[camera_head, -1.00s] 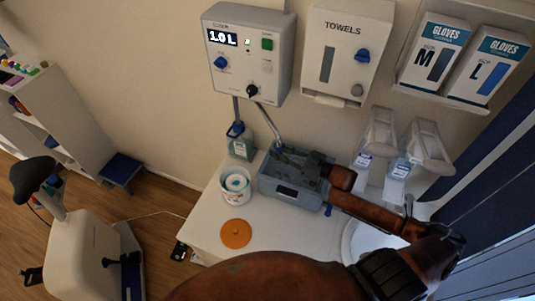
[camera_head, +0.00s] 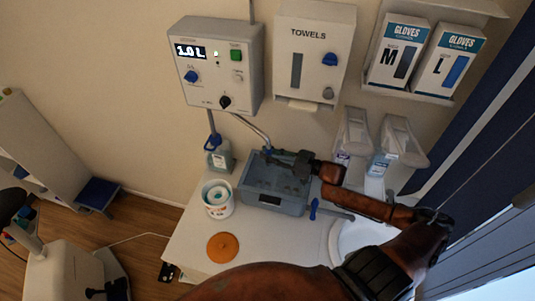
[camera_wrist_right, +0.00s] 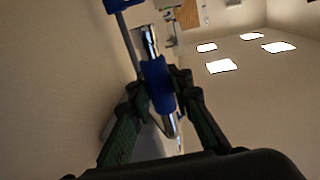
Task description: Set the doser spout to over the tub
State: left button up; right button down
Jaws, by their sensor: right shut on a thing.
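The doser (camera_head: 215,65) is a grey wall box with a "1.0 L" display. Its thin metal spout (camera_head: 252,129) slants down to the right, its lower end at the back part of the grey-blue tub (camera_head: 285,205). My right gripper (camera_head: 272,155) is at that lower end, above the tub's back side. In the right wrist view, its fingers are shut on a blue sleeve (camera_wrist_right: 158,88) around the chrome spout (camera_wrist_right: 148,42). The fingers partly hide the spout's tip, so its exact height over the tub is unclear. My left gripper is not in view.
A white pot (camera_head: 218,205) and a blue-green bottle (camera_head: 219,157) stand left of the tub. An orange disc (camera_head: 222,247) lies in front on the white counter (camera_head: 195,235). Pump dispensers (camera_head: 395,145) and a sink (camera_head: 350,240) are at right.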

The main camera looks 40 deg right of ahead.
jog(key=c, duration=1.8)
grip_release()
jog(key=shift+s, duration=0.1)
jog(key=shift+o, duration=0.2)
jog(key=v, duration=1.2)
